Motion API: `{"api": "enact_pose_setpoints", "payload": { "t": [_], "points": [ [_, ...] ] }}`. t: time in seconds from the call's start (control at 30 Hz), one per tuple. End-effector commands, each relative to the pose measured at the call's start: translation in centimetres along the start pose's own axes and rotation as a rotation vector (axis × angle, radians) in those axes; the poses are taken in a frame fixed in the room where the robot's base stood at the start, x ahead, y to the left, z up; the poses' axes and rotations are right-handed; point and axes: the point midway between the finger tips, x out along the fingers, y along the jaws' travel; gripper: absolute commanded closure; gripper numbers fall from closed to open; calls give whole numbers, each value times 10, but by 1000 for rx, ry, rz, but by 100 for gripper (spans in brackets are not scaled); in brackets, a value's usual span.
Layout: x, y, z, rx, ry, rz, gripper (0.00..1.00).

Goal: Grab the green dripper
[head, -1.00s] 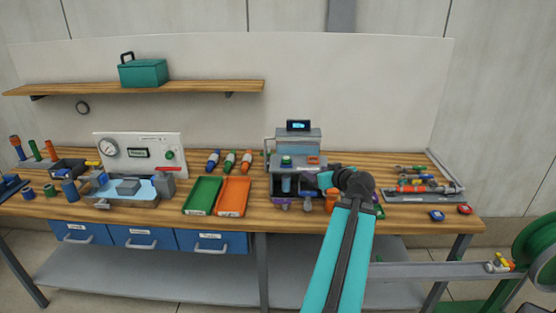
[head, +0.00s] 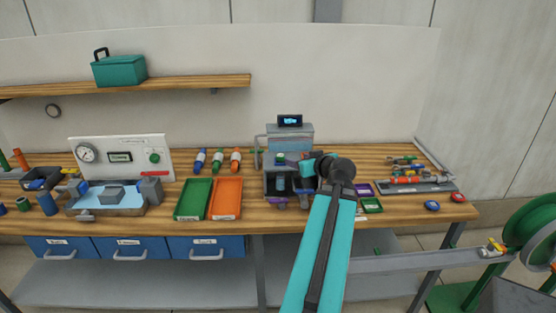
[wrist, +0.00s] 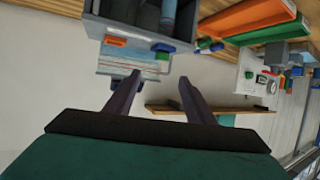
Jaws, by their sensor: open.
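My gripper (wrist: 155,90) is open in the wrist view, with two dark fingers apart and nothing between them. In the head view my arm reaches over the bench, and its end is at the grey machine (head: 290,135), partly covering it. I cannot make out the green dripper for certain. A small flat green item (head: 372,205) lies on the bench right of my arm, but it is too small to name. A blue dripper-like piece (head: 432,205) and a red one (head: 457,197) lie near the bench's right end.
A green tray (head: 194,199) and an orange tray (head: 226,199) lie left of the machine. Blue, green and orange bottles stand behind them. A grey tool tray (head: 425,187) is at the right. A shelf (head: 180,86) with a teal box (head: 119,70) hangs above.

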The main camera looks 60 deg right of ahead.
Motion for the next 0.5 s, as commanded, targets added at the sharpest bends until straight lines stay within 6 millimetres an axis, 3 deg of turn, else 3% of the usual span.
{"api": "enact_pose_setpoints", "payload": {
  "t": [0.17,0.5],
  "points": [
    [8,-2,-1,0,-1,-4,51],
    [48,-3,-3,-1,-1,-6,51]
  ]
}}
